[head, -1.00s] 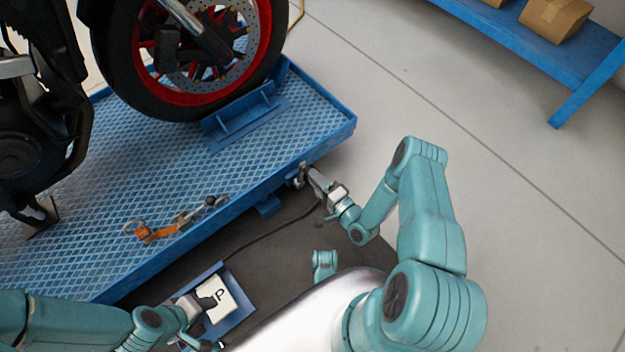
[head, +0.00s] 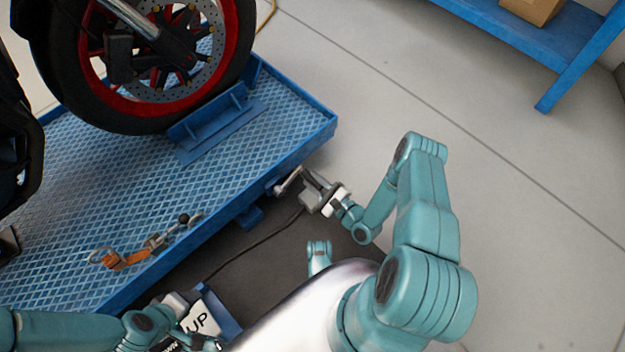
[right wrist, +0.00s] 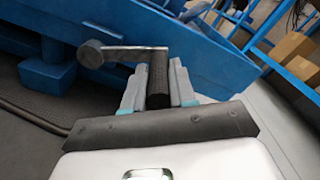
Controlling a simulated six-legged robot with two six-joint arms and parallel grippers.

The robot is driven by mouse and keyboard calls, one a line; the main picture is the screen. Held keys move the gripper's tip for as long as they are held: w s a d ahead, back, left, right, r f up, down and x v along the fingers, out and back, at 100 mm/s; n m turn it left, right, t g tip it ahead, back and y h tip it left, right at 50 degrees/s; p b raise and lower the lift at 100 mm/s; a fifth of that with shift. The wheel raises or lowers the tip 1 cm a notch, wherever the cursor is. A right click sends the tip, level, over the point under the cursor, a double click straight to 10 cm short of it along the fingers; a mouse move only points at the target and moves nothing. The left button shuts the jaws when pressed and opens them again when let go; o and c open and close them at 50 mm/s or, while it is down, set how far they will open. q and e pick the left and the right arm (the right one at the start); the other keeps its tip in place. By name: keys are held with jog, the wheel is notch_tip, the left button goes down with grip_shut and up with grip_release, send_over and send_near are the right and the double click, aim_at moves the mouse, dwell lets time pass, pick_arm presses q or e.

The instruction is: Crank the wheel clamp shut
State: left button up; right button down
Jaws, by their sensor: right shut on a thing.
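The wheel clamp (head: 212,122) is a blue bracket on the lift deck, against the front tyre (head: 130,115). The metal crank (head: 288,181) sticks out of the lift's near side edge. In the right wrist view its bare metal arm (right wrist: 133,52) lies almost level, with a dark round grip (right wrist: 158,85) at the right end. My right gripper (head: 310,184) is shut on that grip; its fingers stand on both sides of it (right wrist: 158,92). My left gripper (head: 190,308) is by a white box marked "UP" (head: 202,321) at the lower left; its fingers are unclear.
An orange strap with a metal buckle (head: 135,255) lies on the patterned blue deck (head: 70,200). A dark cable (head: 255,243) runs across the dark mat below the lift. A blue bench (head: 510,40) with a cardboard box (head: 532,8) stands at the upper right. Open floor lies between.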

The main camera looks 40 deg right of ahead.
jog(key=shift+d+f+m, duration=0.3)
jog(key=shift+f+m, duration=0.35)
jog(key=shift+m, duration=0.25)
notch_tip(320, 180, down, 3)
jog(key=shift+d+r, duration=0.1)
jog(key=c, duration=0.9)
grip_release()
